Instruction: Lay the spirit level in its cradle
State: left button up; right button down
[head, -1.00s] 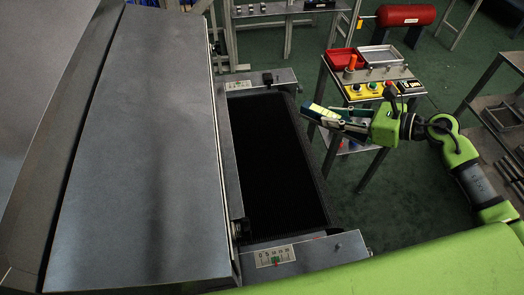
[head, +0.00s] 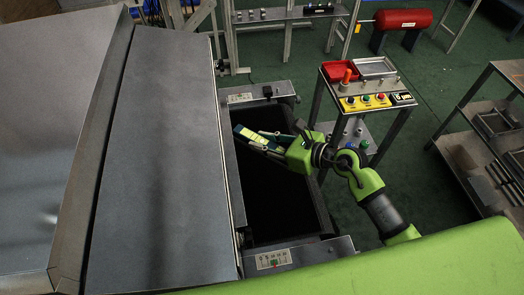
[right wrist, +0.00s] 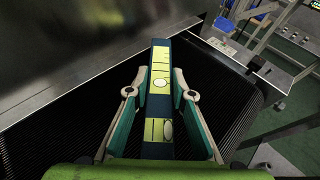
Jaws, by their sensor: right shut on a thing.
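The spirit level (head: 250,137) is a dark blue bar with a yellow-green face and vials. My right gripper (head: 270,141) is shut on it and holds it over the black conveyor belt (head: 272,205). In the right wrist view the level (right wrist: 161,55) stands lengthwise between the two fingers of my right gripper (right wrist: 160,94), its far end pointing away over the belt. I cannot make out the cradle for certain in either view. My left gripper is not in view.
The dryer's grey metal housing (head: 150,150) borders the belt on the left. End plates with scale labels (head: 272,259) close the belt's near and far ends. A cart (head: 350,102) with buttons, a red bin (head: 341,71) and a grey tray (head: 376,66) stands at right. Shelves (head: 487,145) stand farther right.

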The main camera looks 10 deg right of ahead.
send_over(262, 164)
jog(key=f, duration=0.6)
jog(key=shift+w+d, duration=0.15)
jog(key=shift+d, duration=0.25)
jog(key=shift+a+f, duration=0.15)
jog(key=shift+a, duration=0.1)
jog(key=shift+a+f, duration=0.1)
jog(key=shift+f, duration=0.1)
jog(key=shift+f, duration=0.2)
jog(key=c, duration=1.8)
grip_release()
jog(key=shift+o, duration=0.2)
